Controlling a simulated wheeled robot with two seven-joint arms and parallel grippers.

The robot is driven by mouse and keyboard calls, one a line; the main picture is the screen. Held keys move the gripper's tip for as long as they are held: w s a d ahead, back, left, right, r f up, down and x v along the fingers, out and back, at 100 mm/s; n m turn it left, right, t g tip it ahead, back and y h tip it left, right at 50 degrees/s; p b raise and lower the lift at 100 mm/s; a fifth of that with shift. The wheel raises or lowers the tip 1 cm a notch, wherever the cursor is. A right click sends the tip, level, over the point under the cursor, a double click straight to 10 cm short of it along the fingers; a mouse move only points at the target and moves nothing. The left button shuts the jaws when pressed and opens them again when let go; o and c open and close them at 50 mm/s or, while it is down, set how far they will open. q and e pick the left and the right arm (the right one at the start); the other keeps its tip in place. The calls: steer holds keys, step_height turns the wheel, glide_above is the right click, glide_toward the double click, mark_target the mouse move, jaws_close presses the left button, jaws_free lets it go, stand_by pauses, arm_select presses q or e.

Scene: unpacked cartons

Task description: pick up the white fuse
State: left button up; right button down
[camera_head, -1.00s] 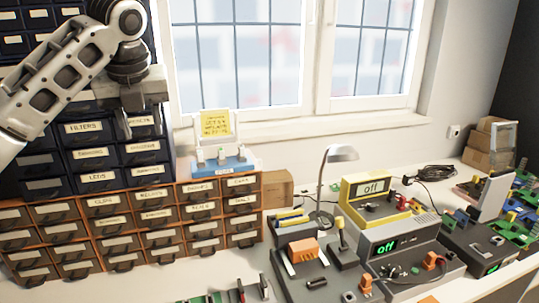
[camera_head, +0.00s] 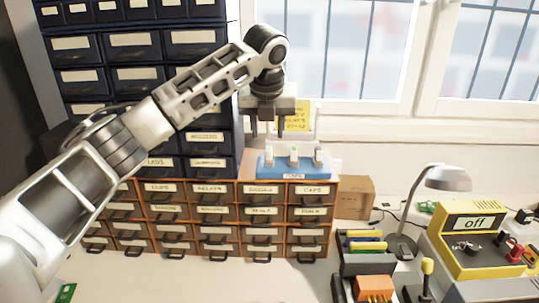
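A blue holder (camera_head: 293,172) stands on top of the orange drawer cabinet. Three small pale upright pieces stand in it: a left one (camera_head: 268,155), a middle one (camera_head: 293,157) and a right one (camera_head: 318,158). They look like fuses, but they are too small to tell which is the white one. My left gripper (camera_head: 267,133) points down with its fingers apart and nothing between them. In the picture it is just above the left piece, not visibly touching it. My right gripper is not in view.
The orange drawer cabinet (camera_head: 213,218) stands below, with dark blue drawers (camera_head: 160,75) at the left. A yellow note (camera_head: 297,117) is behind the holder. A cardboard box (camera_head: 354,197), a grey lamp (camera_head: 447,180) and a yellow meter (camera_head: 485,235) stand at the right.

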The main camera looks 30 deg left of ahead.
mark_target(269, 149)
arm_select(q)
steer(key=shift+x, duration=3.05)
jaws_close()
